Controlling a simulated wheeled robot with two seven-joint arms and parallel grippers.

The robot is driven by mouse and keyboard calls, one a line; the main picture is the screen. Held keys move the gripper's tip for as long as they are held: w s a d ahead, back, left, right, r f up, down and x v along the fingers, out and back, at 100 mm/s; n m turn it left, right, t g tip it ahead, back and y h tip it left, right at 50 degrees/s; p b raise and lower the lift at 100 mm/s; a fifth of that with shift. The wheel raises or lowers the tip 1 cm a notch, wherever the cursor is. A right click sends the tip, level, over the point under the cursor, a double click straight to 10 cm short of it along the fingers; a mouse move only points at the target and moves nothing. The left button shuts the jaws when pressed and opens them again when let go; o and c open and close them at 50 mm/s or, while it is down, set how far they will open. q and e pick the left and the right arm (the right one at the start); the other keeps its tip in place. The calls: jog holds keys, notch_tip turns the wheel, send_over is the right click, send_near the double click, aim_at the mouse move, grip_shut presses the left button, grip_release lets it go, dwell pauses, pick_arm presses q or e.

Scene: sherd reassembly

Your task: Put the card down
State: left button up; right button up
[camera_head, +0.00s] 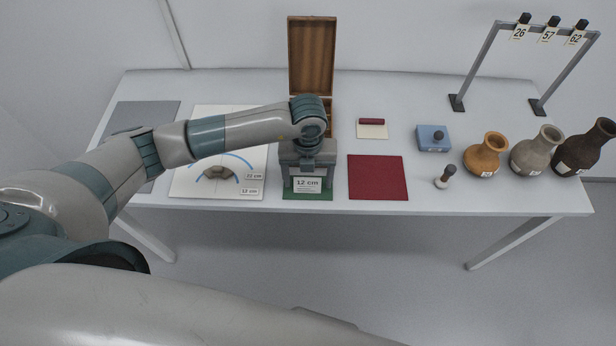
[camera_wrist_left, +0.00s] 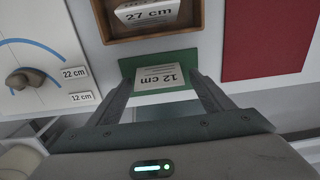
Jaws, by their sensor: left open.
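A white card marked "12 cm" (camera_head: 307,184) lies on a green mat (camera_head: 308,196) at the table's front edge. In the left wrist view the card (camera_wrist_left: 160,79) shows upside down on the green mat (camera_wrist_left: 190,66). My left gripper (camera_head: 306,180) is over the mat; in the left wrist view its two fingers (camera_wrist_left: 160,90) are spread, one on each side of the card. The fingers look apart from the card's edges. My right gripper is in neither view.
An open wooden box (camera_head: 312,55) stands behind the mat, with a "27 cm" card (camera_wrist_left: 146,12) in it. A measuring sheet (camera_head: 190,186) with a sherd (camera_head: 219,173) lies left, a red mat (camera_head: 378,178) right. Several vases, including an orange one (camera_head: 484,157), stand further right.

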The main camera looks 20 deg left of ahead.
pick_arm(q)
notch_tip(320, 180, up, 8)
jog(key=shift+f+b, duration=0.2)
jog(key=shift+b, duration=0.65)
notch_tip(320, 180, up, 4)
jog(key=shift+r+b, duration=0.2)
jog(key=shift+b, duration=0.1)
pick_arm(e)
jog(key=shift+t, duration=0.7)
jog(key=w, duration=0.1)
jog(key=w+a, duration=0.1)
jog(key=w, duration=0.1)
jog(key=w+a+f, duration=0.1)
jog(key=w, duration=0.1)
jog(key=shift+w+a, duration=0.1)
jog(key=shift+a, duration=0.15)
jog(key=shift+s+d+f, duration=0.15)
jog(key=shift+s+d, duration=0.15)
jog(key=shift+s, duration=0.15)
pick_arm(q)
jog(key=shift+c, duration=0.3)
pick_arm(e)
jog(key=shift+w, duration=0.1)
